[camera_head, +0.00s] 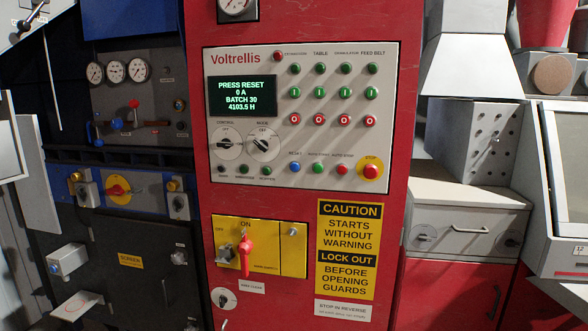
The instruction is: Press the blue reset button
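The blue reset button (295,167) is a small round button in the bottom row of the light grey Voltrellis control panel (300,183). A small label above it appears to read RESET. A green button (317,168) and a red button (342,169) sit to its right. The dark display (243,96) at the panel's upper left shows green text: PRESS RESET, 0 A, BATCH 30, 4103.5 H. Nothing covers the blue button. Neither of my grippers shows in this view.
A red emergency stop (370,171) on a yellow plate is at the row's right end. Below the panel, a red-handled switch (246,247) projects from a yellow plate beside a caution sign (347,228). The space before the panel looks clear.

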